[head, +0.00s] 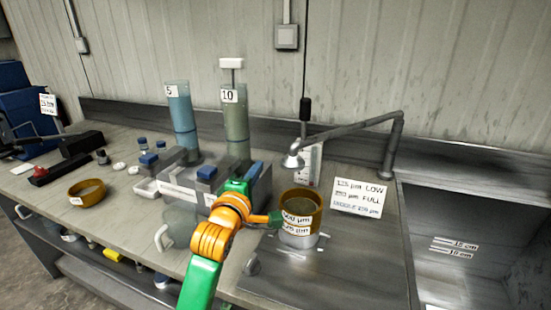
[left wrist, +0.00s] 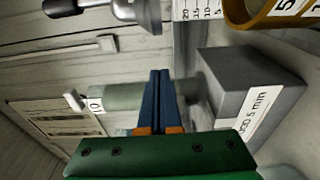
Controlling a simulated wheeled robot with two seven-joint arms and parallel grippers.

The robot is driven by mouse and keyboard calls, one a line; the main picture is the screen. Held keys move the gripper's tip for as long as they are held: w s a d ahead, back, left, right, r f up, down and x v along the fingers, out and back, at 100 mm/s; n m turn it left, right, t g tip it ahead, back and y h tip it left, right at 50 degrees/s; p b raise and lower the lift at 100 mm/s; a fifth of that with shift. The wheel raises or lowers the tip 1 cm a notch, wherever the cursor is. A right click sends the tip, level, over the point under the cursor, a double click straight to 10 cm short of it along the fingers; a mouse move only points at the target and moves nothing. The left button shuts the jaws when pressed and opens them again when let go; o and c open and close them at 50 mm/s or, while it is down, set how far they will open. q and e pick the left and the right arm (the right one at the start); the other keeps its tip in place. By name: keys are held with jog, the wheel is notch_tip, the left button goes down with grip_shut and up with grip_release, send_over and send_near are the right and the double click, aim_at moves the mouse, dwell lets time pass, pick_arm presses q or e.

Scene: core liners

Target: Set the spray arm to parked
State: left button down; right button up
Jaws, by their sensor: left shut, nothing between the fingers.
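The spray arm (head: 350,128) is a grey pipe on a post at the sink's left edge. It reaches left, and its spray head (head: 292,160) hangs above the back of the sieve stack (head: 300,203). The spray head also shows at the top of the left wrist view (left wrist: 146,14). My left gripper (head: 257,168) is left of the spray head and apart from it. Its blue fingers (left wrist: 160,78) are shut and empty. My right gripper is in neither view.
A grey box (left wrist: 245,90) with a time label is close to my left fingers. Two tall cylinders, marked 5 (head: 180,110) and 10 (head: 235,115), stand behind. A white sign (head: 358,197) is right of the stack. The sink (head: 470,245) is at the right.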

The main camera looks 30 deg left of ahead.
pick_arm(q)
jog(key=a+p+x, duration=0.1)
jog(key=x, duration=0.5)
jog(key=d+p, duration=0.1)
jog(key=d, duration=0.3)
jog(key=shift+d+p, duration=0.3)
jog(key=shift+a, duration=0.1)
jog(key=shift+f, duration=0.1)
